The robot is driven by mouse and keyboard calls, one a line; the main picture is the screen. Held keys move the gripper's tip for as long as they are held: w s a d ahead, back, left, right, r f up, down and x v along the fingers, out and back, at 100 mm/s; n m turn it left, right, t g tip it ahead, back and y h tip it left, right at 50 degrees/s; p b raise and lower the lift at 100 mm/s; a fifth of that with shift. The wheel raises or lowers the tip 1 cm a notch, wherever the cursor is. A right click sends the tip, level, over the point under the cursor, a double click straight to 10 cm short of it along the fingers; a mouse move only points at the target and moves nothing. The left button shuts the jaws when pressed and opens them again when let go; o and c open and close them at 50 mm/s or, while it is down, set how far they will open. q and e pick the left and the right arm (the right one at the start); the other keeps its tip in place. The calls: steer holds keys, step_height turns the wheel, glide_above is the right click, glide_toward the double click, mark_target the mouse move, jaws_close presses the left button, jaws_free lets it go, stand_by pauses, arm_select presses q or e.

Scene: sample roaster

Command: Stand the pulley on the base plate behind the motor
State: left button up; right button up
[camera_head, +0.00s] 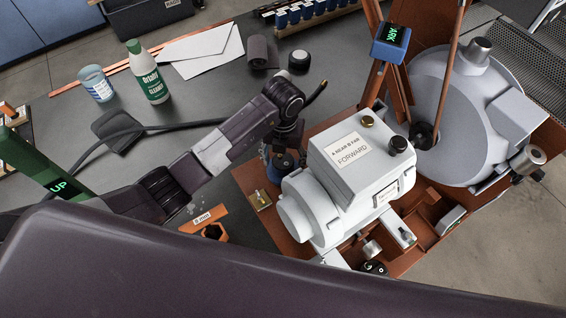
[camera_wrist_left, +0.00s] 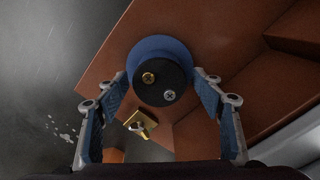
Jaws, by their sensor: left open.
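A round piece with a black top, two screw heads and a blue lower rim, which looks like the pulley (camera_wrist_left: 163,85), is over the red-brown base plate (camera_wrist_left: 105,75) near its edge. The light-grey motor (camera_head: 325,205) carries a "FORWARD" label. My right gripper is not in view.
A small brass block (camera_head: 260,201) lies on the plate near the pulley. An orange "8 mm" holder (camera_head: 206,221) stands left of the plate. A large grey drum (camera_head: 455,110) and a brown upright rise on the right. A green-labelled bottle (camera_head: 149,73) and cup (camera_head: 96,83) stand farther back.

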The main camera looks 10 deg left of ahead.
mark_target(283, 161)
arm_select(q)
step_height(283, 161, up, 10)
steer(key=b, duration=0.1)
steer(key=shift+r, duration=0.25)
stand_by(0.4)
